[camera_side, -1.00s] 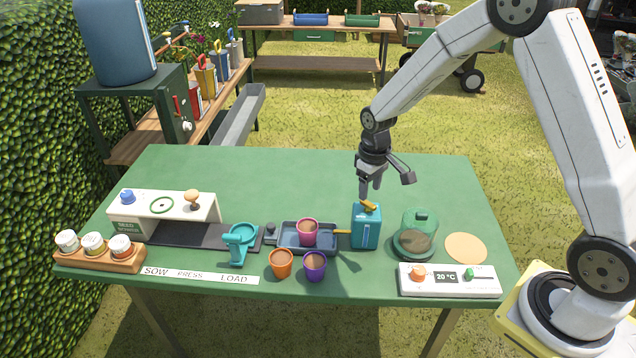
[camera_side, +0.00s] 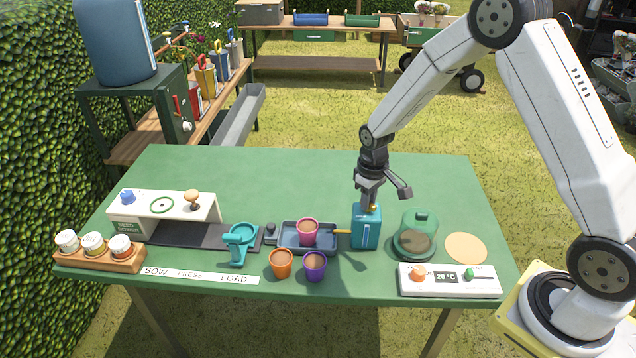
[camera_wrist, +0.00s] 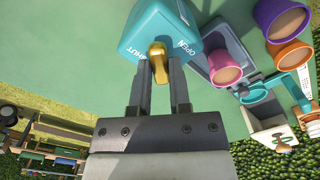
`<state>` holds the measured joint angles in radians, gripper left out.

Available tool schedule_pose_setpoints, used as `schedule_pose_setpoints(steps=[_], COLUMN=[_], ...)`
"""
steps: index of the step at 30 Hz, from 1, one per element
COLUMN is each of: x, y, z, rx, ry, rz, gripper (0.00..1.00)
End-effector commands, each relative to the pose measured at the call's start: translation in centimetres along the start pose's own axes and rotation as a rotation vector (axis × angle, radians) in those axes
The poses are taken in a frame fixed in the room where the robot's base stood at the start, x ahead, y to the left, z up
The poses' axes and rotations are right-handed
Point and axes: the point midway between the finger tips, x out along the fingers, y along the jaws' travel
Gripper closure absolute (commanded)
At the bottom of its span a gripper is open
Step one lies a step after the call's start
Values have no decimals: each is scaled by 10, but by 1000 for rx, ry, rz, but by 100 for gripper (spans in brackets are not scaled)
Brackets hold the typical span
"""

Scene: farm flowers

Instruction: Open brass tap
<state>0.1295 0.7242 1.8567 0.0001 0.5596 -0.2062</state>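The brass tap (camera_wrist: 158,62) is a short gold lever on top of a teal box (camera_side: 366,231). In the wrist view the box top (camera_wrist: 150,22) carries the words OPEN and SHUT. The lever points toward my gripper there, and its end lies between the two words. My gripper (camera_side: 367,204) points down at the box top in the side view. In the wrist view its two fingers (camera_wrist: 159,82) stand on either side of the lever with a narrow gap. Whether they press on it I cannot tell. The fingers hide most of the lever in the side view.
A shallow tray (camera_side: 292,250) with a pink pot (camera_side: 307,231) stands left of the box, under its spout. Orange (camera_side: 281,263) and purple (camera_side: 314,266) pots stand in front. A green dome (camera_side: 416,235) stands close on the right. The table behind is clear.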

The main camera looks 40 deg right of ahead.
Motion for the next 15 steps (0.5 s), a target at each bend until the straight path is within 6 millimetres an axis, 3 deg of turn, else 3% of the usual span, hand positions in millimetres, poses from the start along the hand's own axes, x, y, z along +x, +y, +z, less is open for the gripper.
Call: schedule_pose_setpoints(steps=[15], x=[0], y=[0], z=[0], rx=[80], ry=[-1], rz=[0], gripper=[100])
